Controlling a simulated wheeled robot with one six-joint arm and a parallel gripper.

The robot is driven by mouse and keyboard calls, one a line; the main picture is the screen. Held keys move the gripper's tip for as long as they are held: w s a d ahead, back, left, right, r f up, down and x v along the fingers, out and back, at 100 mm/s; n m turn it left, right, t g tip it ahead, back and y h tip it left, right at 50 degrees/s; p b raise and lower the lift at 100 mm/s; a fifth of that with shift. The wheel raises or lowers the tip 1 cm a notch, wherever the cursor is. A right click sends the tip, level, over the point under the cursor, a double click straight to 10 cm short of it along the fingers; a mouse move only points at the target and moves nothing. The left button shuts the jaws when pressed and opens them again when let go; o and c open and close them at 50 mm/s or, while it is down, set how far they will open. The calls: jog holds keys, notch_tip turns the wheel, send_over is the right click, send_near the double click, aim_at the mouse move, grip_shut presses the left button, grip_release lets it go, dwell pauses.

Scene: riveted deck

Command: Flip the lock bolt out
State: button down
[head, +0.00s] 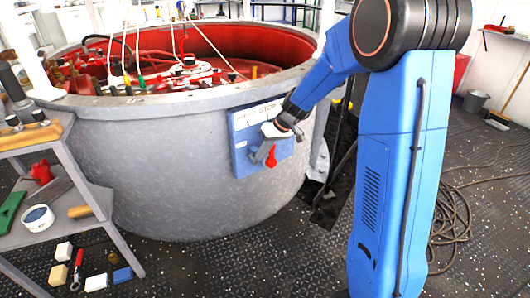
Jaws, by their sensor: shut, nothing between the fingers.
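A blue panel (242,165) with partly hidden lettering is fixed to the outside of the large grey round tank (180,165). A red handle-like piece (271,157) stands out on the panel's lower right, beside a grey lever-like part (262,151). I cannot tell which of these is the lock bolt. My gripper (270,130) is shut and empty, in front of the panel just above the grey and red parts. Whether it touches them is not clear. My gripper and wrist hide the panel's upper right.
A grey shelf cart (85,165) with tools stands at the left, with small blocks on the deck below it. The dark deck in front of the tank is clear.

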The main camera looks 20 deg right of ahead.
jog(key=a, duration=0.1)
jog(key=s+a, duration=0.1)
jog(key=a, duration=0.1)
jog(key=s+a, duration=0.1)
jog(key=a, duration=0.1)
jog(key=shift+a, duration=0.2)
